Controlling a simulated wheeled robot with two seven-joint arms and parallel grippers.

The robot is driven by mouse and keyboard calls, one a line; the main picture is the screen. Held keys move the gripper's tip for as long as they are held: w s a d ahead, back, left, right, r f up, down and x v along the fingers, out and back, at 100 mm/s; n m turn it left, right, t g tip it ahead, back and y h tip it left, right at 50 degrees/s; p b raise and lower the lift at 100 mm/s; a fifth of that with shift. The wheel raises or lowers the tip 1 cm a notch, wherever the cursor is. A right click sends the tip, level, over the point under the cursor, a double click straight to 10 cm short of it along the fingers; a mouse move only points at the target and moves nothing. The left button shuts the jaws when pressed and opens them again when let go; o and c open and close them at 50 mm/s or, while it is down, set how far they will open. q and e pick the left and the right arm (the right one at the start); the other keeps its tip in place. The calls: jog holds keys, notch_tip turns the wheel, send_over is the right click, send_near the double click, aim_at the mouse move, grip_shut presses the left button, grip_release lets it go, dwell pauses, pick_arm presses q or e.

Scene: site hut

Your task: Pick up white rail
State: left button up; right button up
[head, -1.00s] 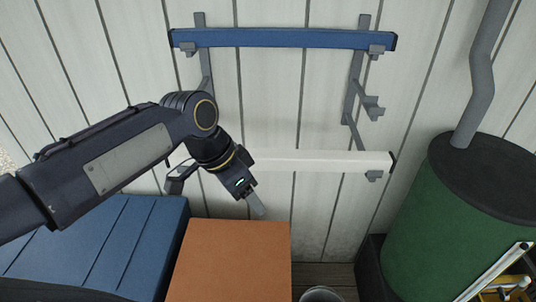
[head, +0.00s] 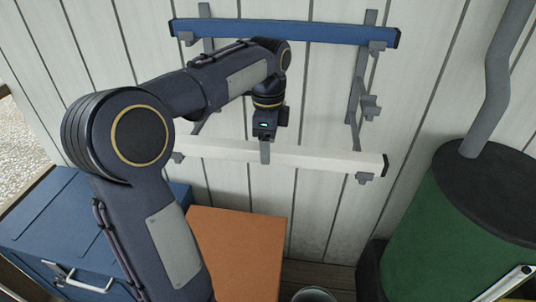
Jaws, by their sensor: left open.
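The white rail (head: 325,158) lies level across the lower hooks of two grey wall brackets, with a dark cap on its right end. My left gripper (head: 265,152) points down at the rail, left of the rail's middle. A grey finger overlaps the rail's front face in the picture. The jaws are open; I cannot tell whether a finger touches the rail, and the far finger is hidden. My right gripper is not in view.
A blue rail (head: 300,33) rests on the upper hooks above. Below stand an orange box (head: 240,255) and a blue chest (head: 50,225). A green barrel-like stove (head: 435,240) with a grey pipe (head: 497,85) stands at the right. A bucket (head: 314,295) is at the bottom edge.

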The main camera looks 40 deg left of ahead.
pick_arm(q)
jog(key=shift+f, duration=0.75)
jog(key=shift+r, duration=0.1)
grip_shut()
jog(key=shift+r, duration=0.1)
jog(key=shift+a+r, duration=0.1)
jog(key=shift+r, duration=0.5)
jog(key=s+a+r, duration=0.3)
jog(key=s+r, duration=0.8)
jog(key=s, duration=0.2)
jog(key=shift+s+a+r, duration=0.25)
jog(key=shift+s, duration=0.05)
